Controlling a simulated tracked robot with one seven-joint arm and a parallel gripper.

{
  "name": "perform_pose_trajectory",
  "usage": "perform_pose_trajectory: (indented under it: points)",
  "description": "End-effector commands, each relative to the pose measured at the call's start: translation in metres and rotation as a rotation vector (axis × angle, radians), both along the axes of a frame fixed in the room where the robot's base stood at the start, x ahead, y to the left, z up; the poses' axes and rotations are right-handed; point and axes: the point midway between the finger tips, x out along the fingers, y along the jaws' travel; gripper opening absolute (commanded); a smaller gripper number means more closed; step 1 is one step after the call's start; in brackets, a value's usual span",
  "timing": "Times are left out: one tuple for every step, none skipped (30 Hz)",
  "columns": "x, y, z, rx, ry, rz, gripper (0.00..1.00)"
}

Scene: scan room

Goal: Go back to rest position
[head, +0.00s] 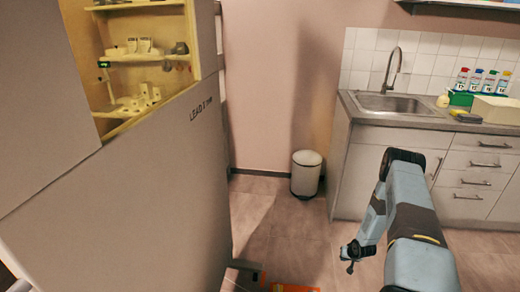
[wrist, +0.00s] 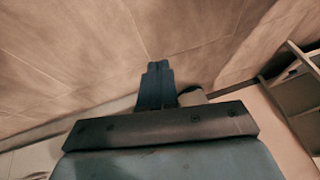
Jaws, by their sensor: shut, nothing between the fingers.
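My arm rises at the lower right of the head view and bends back down, with my gripper (head: 350,262) at its low end, above the tiled floor. In the wrist view my gripper (wrist: 158,68) shows as two dark fingers side by side, shut with nothing between them. It touches nothing that I can see. No object of the task shows apart from my arm.
A grey shielded cabinet (head: 150,180) with lit shelves (head: 145,58) fills the left. A white pedal bin (head: 306,174) stands by the back wall. A counter with a sink (head: 395,103) and drawers is at right. An orange item (head: 290,287) lies on the floor.

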Motion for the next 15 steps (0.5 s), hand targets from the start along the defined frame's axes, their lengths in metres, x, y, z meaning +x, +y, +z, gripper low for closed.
perform_pose_trajectory:
  points:
    - [0.012,-0.004,0.022,-0.017,-0.004,0.006,0.0]
    - [0.017,-0.005,0.033,-0.026,-0.004,0.008,0.0]
    - [0.024,-0.007,0.048,-0.038,-0.003,0.011,0.0]
    - [0.029,-0.008,0.06,-0.046,-0.003,0.013,0.0]
    - [0.034,-0.009,0.071,-0.055,-0.003,0.016,0.0]
    - [0.039,-0.011,0.086,-0.066,-0.002,0.019,0.0]
    - [0.044,-0.012,0.097,-0.074,-0.002,0.019,0.0]
    - [0.048,-0.012,0.109,-0.082,0.0,0.02,0.0]
    - [0.053,-0.013,0.124,-0.093,-0.002,0.022,0.0]
    - [0.056,-0.013,0.135,-0.1,-0.001,0.025,0.0]
    - [0.059,-0.013,0.147,-0.108,-0.001,0.027,0.0]
    - [0.063,-0.013,0.163,-0.118,-0.001,0.029,0.0]
    - [0.066,-0.013,0.174,-0.126,0.0,0.03,0.0]
    - [0.069,-0.013,0.186,-0.132,-0.001,0.031,0.0]
    - [0.072,-0.013,0.201,-0.141,0.0,0.031,0.0]
